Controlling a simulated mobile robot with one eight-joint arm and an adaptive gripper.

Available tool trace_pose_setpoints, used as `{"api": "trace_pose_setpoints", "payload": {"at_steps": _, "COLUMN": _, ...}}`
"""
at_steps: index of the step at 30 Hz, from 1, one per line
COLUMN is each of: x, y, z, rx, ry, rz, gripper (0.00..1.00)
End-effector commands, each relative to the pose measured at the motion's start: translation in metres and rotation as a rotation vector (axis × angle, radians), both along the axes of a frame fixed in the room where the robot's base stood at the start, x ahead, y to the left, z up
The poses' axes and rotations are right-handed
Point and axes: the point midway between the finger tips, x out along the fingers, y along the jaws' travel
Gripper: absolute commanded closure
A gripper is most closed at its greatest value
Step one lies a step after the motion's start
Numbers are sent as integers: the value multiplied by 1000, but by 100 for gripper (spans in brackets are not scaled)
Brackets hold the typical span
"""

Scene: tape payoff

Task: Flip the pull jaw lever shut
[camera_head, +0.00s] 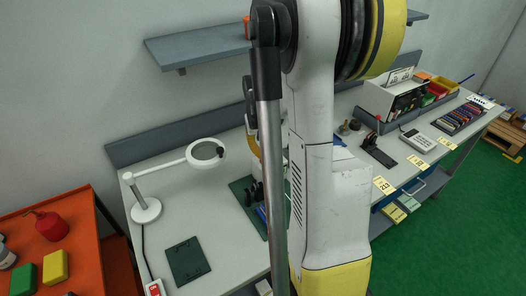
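I cannot make out the pull jaw lever; my own white and yellow arm fills the middle of the view and covers much of the bench. Just left of the arm, a green mat (239,186) lies on the bench, partly hidden. Small dark knob-like parts (253,191) and a blue piece (261,213) show at the arm's edge, too covered to name surely. My gripper cannot be seen, so its place relative to the lever is hidden.
The pale workbench (213,228) carries a magnifier lamp (207,153) and a dark green plate (187,261) on the left. Right of my arm are a dark stand (378,151), a calculator-like device (418,141) and a marker tray (461,118). A shelf (210,49) hangs above.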

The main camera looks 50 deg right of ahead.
Motion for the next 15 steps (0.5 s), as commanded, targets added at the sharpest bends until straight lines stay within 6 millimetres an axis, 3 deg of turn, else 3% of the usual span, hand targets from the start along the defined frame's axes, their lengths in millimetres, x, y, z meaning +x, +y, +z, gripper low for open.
{"api": "trace_pose_setpoints", "payload": {"at_steps": 15, "x": -6, "y": 2, "z": 3, "rx": -20, "ry": -62, "rz": 0, "gripper": 100}}
